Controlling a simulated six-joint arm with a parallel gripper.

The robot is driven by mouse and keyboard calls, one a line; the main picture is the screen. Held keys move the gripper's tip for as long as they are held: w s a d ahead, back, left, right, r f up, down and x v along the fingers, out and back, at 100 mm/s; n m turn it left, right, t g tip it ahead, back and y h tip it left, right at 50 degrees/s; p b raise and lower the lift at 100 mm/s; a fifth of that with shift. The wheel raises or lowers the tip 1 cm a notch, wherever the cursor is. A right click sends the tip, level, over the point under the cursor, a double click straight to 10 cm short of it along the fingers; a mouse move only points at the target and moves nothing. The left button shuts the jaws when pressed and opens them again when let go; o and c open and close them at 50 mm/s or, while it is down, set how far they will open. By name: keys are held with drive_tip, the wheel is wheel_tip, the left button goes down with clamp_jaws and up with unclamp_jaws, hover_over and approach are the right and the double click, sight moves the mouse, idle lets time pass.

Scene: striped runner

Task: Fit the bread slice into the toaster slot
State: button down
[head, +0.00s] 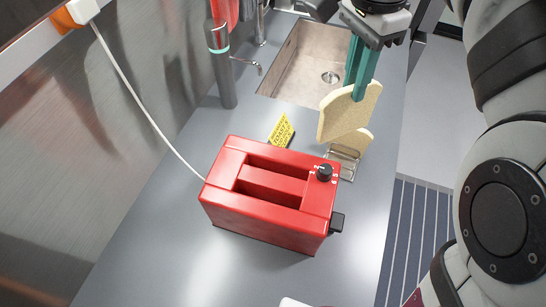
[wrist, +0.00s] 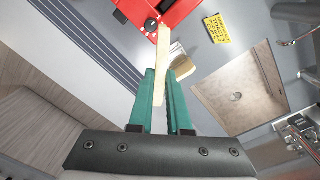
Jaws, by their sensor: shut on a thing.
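A pale bread slice (head: 347,112) is held between the green fingers of my gripper (head: 358,92), above the far right part of the counter. The slice stands on edge, slightly tilted. In the wrist view the slice (wrist: 163,60) shows edge-on between the fingertips of my gripper (wrist: 160,90). The red toaster (head: 270,195) stands nearer, to the lower left of the slice, with two slots open at the top. It shows partly at the top of the wrist view (wrist: 172,12). The slice is apart from the toaster.
A wire rack (head: 343,163) holding another bread slice (head: 358,141) stands behind the toaster, below the held slice. A yellow sign (head: 281,130) stands behind the toaster. A sink (head: 308,66) lies at the back. A white cord (head: 140,95) runs along the left wall. Counter in front of the toaster is mostly clear.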

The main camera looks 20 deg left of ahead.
drive_tip(key=s+a+f+m, duration=0.8)
drive_tip(key=s+a, duration=0.2)
drive_tip(key=s, duration=0.2)
drive_tip(key=f, duration=0.9)
drive_tip(key=shift+s+d+f, duration=0.15)
drive_tip(key=shift+s+f, duration=0.05)
drive_tip(key=shift+f, duration=0.2)
drive_tip(key=c, duration=0.9)
unclamp_jaws()
drive_tip(key=shift+o, duration=0.2)
